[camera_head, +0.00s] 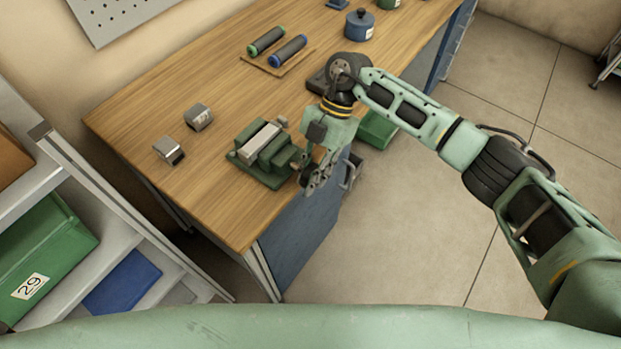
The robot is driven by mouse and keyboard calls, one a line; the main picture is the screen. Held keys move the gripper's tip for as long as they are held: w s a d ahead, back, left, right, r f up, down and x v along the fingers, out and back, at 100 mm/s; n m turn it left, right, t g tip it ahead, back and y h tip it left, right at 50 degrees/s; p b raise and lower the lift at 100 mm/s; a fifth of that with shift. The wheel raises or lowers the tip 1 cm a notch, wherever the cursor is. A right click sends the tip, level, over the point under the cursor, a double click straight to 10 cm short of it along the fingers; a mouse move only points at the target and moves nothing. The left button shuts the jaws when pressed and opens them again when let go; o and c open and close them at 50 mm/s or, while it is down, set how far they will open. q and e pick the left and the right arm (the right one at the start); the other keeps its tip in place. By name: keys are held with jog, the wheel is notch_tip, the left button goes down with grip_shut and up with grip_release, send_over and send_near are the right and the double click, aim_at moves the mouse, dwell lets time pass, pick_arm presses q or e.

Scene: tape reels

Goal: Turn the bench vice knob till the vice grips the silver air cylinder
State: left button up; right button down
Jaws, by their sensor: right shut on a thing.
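The green bench vice (273,179) stands at the front edge of the wooden bench. A pale silver block-shaped piece, which looks like the silver air cylinder (259,138), lies between its jaws; I cannot tell whether both jaws touch it. My right gripper (304,180) is at the vice's right end, over the bench edge, and is shut on the vice knob. The knob is mostly hidden by the fingers. My left gripper is not in view.
Two grey metal blocks (169,150) (199,117) stand left of the vice. A shelf with a green bin (45,250) stands at left.

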jog(key=shift+g+y+b, duration=0.3)
jog(key=shift+g, duration=0.1)
jog(key=c, duration=1.6)
grip_release()
jog(key=v, duration=1.2)
jog(key=shift+w, duration=0.1)
